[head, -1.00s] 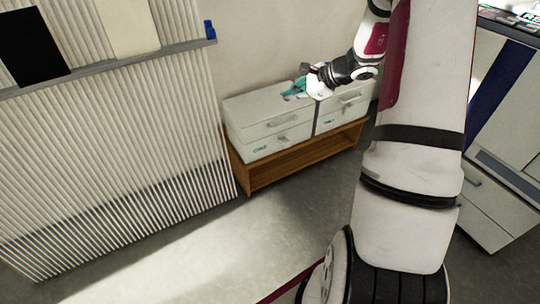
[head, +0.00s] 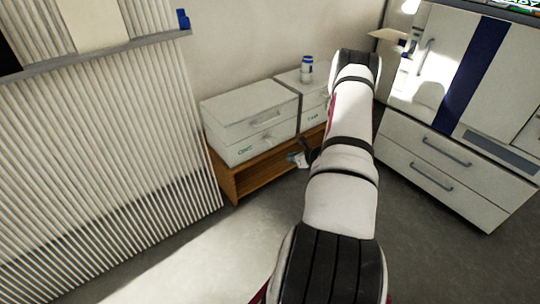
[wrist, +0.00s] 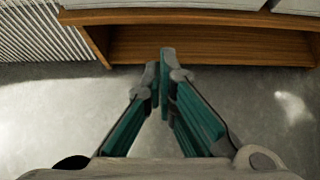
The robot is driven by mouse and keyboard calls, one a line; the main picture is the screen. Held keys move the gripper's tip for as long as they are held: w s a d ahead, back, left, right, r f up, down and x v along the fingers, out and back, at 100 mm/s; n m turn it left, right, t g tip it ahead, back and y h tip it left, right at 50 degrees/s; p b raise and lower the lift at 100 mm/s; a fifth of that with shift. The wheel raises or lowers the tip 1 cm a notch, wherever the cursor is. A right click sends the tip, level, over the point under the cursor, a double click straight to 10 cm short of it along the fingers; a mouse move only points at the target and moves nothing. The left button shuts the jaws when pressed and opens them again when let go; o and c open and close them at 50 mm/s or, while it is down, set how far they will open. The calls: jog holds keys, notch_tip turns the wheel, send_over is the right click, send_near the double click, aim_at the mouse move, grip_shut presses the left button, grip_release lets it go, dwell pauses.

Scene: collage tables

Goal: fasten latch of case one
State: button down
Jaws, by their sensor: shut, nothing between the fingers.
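Case one (head: 240,125) is a white box with green lettering on its front, at the left on top of the wooden shelf unit. A grey handle shows on its front, and a small latch (head: 266,136) sits below the seam; whether it is fastened is too small to tell. The lid looks closed. My gripper (head: 294,158), with teal fingers, is low in front of the shelf opening, below and right of the case. In the wrist view my gripper (wrist: 160,64) is shut and empty, pointing at the shelf; only the cases' bottom edges show at the top.
A second white case (head: 312,118) stands right of case one, partly behind my arm, with a white and blue can (head: 306,66) on top. The wooden shelf unit (head: 232,186) looks empty inside. A ribbed panel (head: 110,150) stands left, a white cabinet (head: 450,165) right. Floor in front is clear.

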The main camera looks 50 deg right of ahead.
aim_at(270, 141)
jog(key=shift+w, duration=0.1)
jog(key=w+d+f+b, duration=0.2)
jog(key=w+b, duration=0.3)
jog(key=w, duration=0.3)
jog(key=shift+w+f, duration=0.25)
jog(key=shift+w, duration=0.1)
dwell(0.4)
jog(key=shift+r, duration=0.15)
jog(key=shift+r+p, duration=0.15)
jog(key=shift+p, duration=0.55)
